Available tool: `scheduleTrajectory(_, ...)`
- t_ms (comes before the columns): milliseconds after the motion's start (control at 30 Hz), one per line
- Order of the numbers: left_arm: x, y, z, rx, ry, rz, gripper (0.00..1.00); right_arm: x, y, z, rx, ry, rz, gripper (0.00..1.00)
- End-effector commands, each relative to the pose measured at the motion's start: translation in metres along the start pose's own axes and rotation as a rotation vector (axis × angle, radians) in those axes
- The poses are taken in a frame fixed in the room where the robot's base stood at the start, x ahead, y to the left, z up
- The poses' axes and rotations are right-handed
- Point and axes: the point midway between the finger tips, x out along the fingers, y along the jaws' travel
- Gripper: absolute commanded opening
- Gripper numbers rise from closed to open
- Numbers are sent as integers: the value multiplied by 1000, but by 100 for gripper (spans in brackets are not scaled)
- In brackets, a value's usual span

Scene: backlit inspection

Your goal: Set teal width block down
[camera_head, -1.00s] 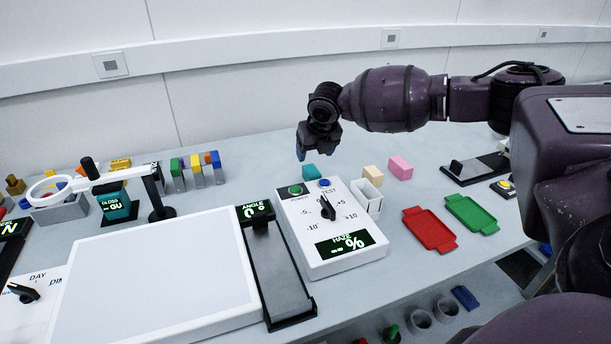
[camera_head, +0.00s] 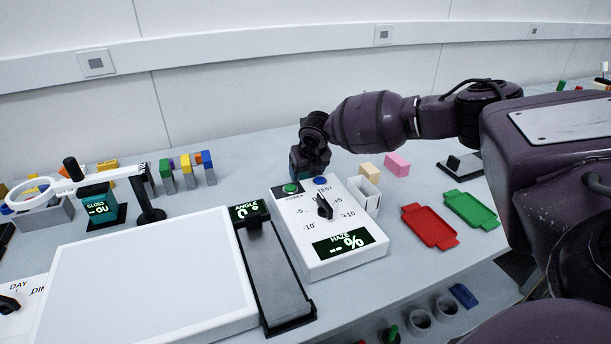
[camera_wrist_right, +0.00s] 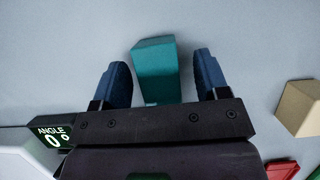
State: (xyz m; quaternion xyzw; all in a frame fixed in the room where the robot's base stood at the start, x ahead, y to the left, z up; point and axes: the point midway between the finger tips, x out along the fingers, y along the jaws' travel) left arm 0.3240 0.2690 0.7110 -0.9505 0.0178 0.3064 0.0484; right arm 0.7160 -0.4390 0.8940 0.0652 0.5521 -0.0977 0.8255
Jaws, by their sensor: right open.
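The teal width block (camera_wrist_right: 156,70) lies on the grey table top, between the two blue fingers of my right gripper (camera_wrist_right: 161,82) in the right wrist view. The fingers are open, with a gap on each side of the block, wider on the right. In the head view my right gripper (camera_head: 310,164) is low over the table behind the haze meter, and it hides most or all of the block. My left gripper is not in view.
The white haze meter (camera_head: 290,226) stands just in front of my right gripper. A beige block (camera_head: 370,171) and a pink block (camera_head: 397,164) lie to its right. A red tray (camera_head: 430,226) and a green tray (camera_head: 470,209) lie farther right. A white light panel (camera_head: 145,285) fills the front left.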

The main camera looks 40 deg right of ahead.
Motion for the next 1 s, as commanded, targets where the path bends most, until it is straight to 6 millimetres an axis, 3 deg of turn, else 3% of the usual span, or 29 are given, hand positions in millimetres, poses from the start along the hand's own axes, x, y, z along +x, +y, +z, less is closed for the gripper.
scheduleTrajectory(133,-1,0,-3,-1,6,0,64,-1,0,1,0,-1,0,68)
scheduleTrajectory(500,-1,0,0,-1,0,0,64,-1,0,0,0,-1,0,13)
scheduleTrajectory(567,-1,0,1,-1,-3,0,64,-1,0,1,0,-1,0,9)
scheduleTrajectory(833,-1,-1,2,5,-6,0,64,-7,0,3,0,-3,1,9)
scheduleTrajectory(1000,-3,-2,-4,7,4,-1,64,-30,0,13,0,-7,2,9)
